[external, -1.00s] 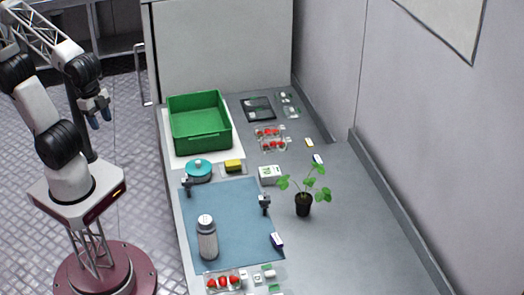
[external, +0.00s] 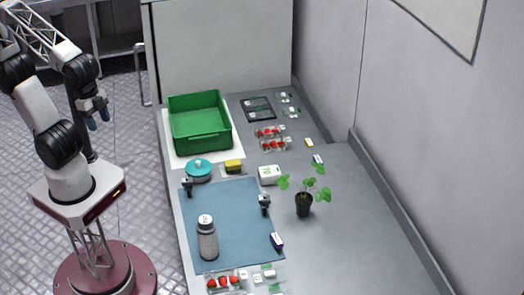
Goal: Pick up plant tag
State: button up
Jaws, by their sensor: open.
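No item can be told for sure as the plant tag at this size. Small pieces that might be it are a yellow and white one (external: 309,142) and a blue and white one (external: 318,160) behind the potted plant, and another blue and white one (external: 277,241) at the blue mat's right edge. The potted plant (external: 303,204) has green leaves and a dark pot. My gripper (external: 98,119), with blue fingertips, is open and empty. It hangs in the air left of the bench, well apart from all these pieces.
A green crate (external: 203,143) stands at the back left of the bench. The blue mat (external: 232,220) carries a capped bottle (external: 207,240) and two small dark tools. Berry packs (external: 272,144) lie behind; more berries (external: 222,282) lie in front. The bench's right side is clear.

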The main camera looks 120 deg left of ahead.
jog(key=w+r+m, duration=0.2)
jog(key=w+r, duration=0.2)
jog(key=w, duration=1.2)
jog(key=m+g, duration=0.3)
jog(key=m, duration=0.2)
send_over(276, 235)
jog(key=f, duration=1.7)
jog(key=shift+s+d+f, duration=0.1)
jog(key=shift+s+f, duration=0.2)
jog(key=shift+s, duration=0.1)
jog(key=shift+w+f, duration=0.45)
jog(key=shift+f, duration=0.1)
jog(key=shift+f, duration=1.15)
jog(key=shift+f, duration=0.15)
